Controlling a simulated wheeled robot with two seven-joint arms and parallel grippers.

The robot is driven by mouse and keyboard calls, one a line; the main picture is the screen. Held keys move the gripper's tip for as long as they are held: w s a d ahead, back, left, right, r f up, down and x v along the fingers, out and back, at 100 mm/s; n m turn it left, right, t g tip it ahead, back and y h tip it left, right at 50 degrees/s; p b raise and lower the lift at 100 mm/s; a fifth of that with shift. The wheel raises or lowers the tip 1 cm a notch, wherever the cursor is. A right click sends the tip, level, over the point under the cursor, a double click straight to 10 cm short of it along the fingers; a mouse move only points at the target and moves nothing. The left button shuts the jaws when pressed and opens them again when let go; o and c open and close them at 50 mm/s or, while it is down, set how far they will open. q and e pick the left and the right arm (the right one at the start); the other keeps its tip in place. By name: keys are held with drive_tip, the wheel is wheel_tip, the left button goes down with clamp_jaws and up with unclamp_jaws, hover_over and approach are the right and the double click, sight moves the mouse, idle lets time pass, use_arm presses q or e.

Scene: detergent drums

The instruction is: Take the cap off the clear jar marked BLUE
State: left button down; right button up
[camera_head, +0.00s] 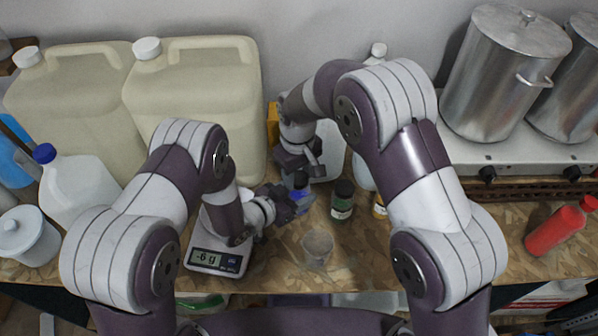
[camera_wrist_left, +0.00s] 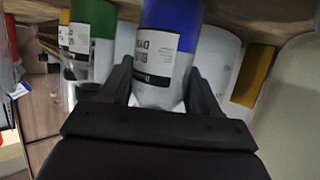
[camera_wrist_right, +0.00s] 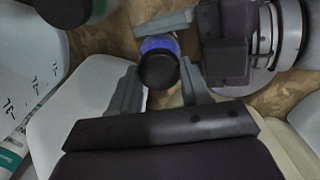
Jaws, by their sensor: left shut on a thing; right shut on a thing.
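The clear jar marked BLUE (camera_head: 300,198) stands with its black cap (camera_head: 301,179) on top, behind and right of the scale. In the left wrist view the jar (camera_wrist_left: 165,50) shows blue content and a white label, with the fingers of my left gripper (camera_wrist_left: 160,92) on either side of it. My left gripper (camera_head: 290,198) is shut on the jar's body from the left. My right gripper (camera_head: 299,165) reaches down from above. In the right wrist view the cap (camera_wrist_right: 158,70) lies between the fingers of my right gripper (camera_wrist_right: 163,88), which is shut on it.
An empty clear cup (camera_head: 318,247) is in front. The scale (camera_head: 217,259) reads -6 g. Large beige canisters (camera_head: 195,100) stand behind left; metal pots (camera_head: 500,75) stand at right.

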sight(298, 178)
drive_tip(key=n, duration=0.4)
drive_tip(key=shift+n, duration=0.3)
drive_tip(key=n, duration=0.3)
drive_tip(key=shift+n, duration=0.4)
drive_tip(key=n, duration=0.3)
drive_tip(key=shift+n, duration=0.4)
drive_tip(key=n, duration=0.5)
drive_tip(key=shift+r, duration=0.2)
drive_tip(key=shift+r, duration=0.95)
drive_tip(key=shift+s, duration=0.1)
wheel_tip(298, 178, up, 4)
drive_tip(key=shift+r, duration=0.1)
use_arm(q)
drive_tip(key=shift+c, duration=0.8)
unclamp_jaws()
